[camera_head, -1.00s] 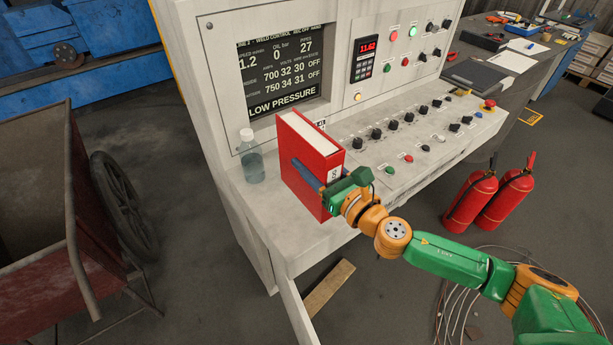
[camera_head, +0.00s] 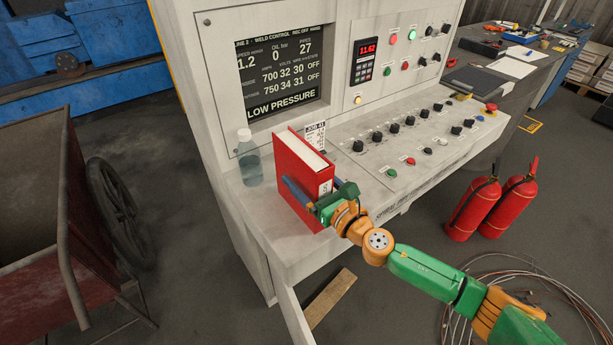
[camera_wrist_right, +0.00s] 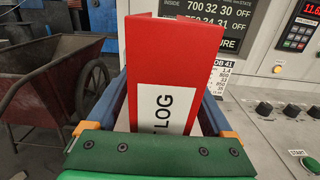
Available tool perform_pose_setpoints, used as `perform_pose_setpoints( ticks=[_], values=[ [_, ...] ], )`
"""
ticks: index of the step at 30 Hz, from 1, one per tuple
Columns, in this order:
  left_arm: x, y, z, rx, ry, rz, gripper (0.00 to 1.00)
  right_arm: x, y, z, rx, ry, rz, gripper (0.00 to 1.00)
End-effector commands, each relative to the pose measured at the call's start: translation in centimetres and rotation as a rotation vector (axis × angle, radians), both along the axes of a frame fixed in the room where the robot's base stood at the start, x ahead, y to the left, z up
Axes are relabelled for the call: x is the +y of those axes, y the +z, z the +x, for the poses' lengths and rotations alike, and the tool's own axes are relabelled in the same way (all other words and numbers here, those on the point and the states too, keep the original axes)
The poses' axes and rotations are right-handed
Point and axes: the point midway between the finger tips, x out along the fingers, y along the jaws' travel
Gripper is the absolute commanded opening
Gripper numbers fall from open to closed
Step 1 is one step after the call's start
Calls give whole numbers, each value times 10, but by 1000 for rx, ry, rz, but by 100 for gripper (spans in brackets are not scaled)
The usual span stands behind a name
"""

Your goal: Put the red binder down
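The red binder (camera_head: 300,181) is upright at the left end of the grey console's ledge, with white pages showing on top. Its spine with a white "LOG" label (camera_wrist_right: 168,108) faces my right wrist camera. My right gripper (camera_head: 302,195) comes from the front right, with one blue finger along each broad side of the binder, and appears shut on it. The binder's base is at or very near the ledge surface; I cannot tell whether it touches. My left gripper is not in view.
A clear bottle (camera_head: 250,160) stands just left of the binder. A "JOB 41" card (camera_head: 316,136) stands behind it. Knobs and buttons (camera_head: 408,123) cover the ledge to the right. The ledge's front edge (camera_head: 300,270) is close. Two red extinguishers (camera_head: 490,203) stand on the floor.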

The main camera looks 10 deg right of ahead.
Motion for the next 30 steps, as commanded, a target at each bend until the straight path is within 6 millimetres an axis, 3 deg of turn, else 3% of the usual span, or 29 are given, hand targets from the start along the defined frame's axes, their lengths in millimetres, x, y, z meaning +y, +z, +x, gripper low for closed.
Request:
perform_pose_setpoints(
  ticks=[9, 21, 30],
  values=[
    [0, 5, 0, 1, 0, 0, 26, -1, 6, -1, 0, 0, -1, 85],
    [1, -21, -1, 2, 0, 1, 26, -35, -2, -88, 3, 3, -5, 85],
    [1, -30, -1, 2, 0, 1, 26, -45, 3, -111, -1, 1, 0, 85]
  ],
)
